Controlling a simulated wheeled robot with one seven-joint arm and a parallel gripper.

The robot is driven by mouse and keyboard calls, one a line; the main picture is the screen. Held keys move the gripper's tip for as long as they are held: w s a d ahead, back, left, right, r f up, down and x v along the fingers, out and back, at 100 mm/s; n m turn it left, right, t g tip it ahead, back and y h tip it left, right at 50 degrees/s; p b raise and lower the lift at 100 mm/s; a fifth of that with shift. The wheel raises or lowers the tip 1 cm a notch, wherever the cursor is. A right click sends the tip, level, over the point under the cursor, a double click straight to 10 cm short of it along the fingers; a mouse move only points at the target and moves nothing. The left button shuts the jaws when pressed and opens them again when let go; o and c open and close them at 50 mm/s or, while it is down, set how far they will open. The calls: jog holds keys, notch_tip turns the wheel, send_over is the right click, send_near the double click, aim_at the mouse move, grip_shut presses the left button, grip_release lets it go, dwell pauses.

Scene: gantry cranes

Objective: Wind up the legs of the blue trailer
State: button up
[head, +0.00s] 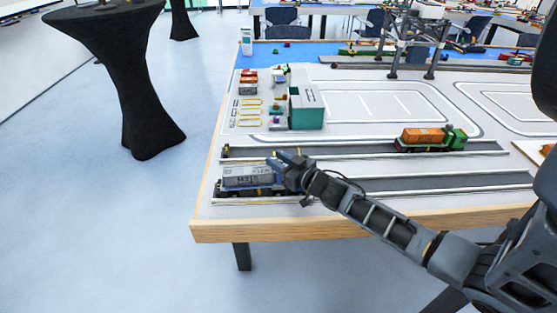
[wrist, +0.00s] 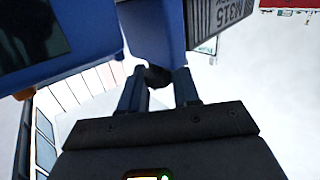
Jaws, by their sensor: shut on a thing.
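The blue trailer (head: 236,191) carries a grey container (head: 246,176) and stands at the near left of the table, on the front dark lane. My gripper (head: 280,160) is at the right end of this load and partly hides it. In the wrist view my gripper (wrist: 160,76) has its two fingers on either side of a small dark part (wrist: 157,77), against a blue body (wrist: 152,30). The gripper is shut on that dark part. I cannot make out the trailer's legs in either view.
A green truck (head: 455,139) with an orange container (head: 423,137) stands on the rear lane to the right. A teal building (head: 307,107) and small containers lie behind. A grey gantry crane (head: 416,45) stands farther back. The table's wooden front edge (head: 290,228) is close.

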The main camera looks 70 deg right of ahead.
jog(key=shift+n+t+y, duration=0.3)
jog(key=shift+n+y, duration=0.3)
jog(key=shift+y, duration=0.2)
jog(key=o, duration=1)
jog(key=shift+b+v, duration=0.6)
jog(key=shift+v, duration=3.35)
